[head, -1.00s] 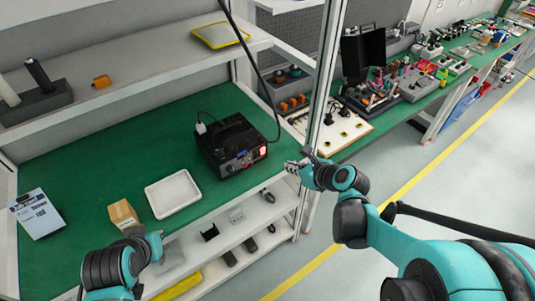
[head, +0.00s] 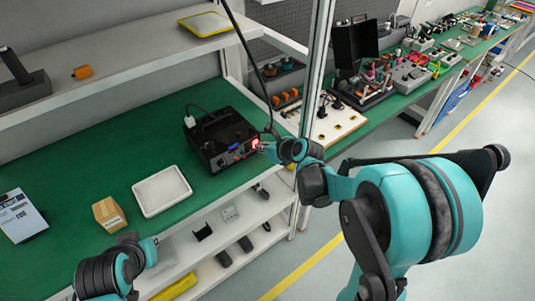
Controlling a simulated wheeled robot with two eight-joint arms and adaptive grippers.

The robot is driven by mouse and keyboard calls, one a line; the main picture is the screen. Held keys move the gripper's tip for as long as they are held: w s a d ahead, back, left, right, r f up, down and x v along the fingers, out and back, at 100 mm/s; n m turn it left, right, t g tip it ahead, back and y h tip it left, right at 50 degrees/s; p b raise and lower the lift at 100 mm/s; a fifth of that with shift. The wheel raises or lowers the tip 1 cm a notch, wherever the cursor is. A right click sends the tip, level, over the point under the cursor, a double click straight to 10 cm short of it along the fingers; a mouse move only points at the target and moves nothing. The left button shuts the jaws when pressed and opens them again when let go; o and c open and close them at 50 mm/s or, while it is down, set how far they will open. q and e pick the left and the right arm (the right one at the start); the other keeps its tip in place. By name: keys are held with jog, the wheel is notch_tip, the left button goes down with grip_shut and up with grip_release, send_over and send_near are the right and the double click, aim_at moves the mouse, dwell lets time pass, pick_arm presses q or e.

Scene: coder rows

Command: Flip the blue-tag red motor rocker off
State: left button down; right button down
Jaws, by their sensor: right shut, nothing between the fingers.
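A black box-shaped device (head: 215,132) sits on the green bench. Its front panel carries small knobs and a lit red rocker (head: 255,144) at the right end. A blue tag is too small to make out. My right gripper (head: 264,147) is shut and empty, its tips right at the rocker; I cannot tell whether they touch it. My left arm is at the lower left, and its gripper (head: 150,246) is near the bench's front edge, away from the device. Its fingers are too unclear to read.
A white tray (head: 162,191), a cardboard box (head: 109,214) and a printed card (head: 20,215) lie on the green bench (head: 85,170). A black cable hangs down behind the device. A metal post (head: 316,85) stands right of it. Shelves lie below and above.

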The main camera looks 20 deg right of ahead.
jog(key=shift+w, duration=0.1)
jog(key=shift+w+a+r, duration=0.15)
jog(key=shift+w+r, duration=0.1)
jog(key=shift+w, duration=0.1)
jog(key=shift+r, duration=0.15)
jog(key=shift+r+p, duration=0.7)
jog(key=shift+p, duration=0.05)
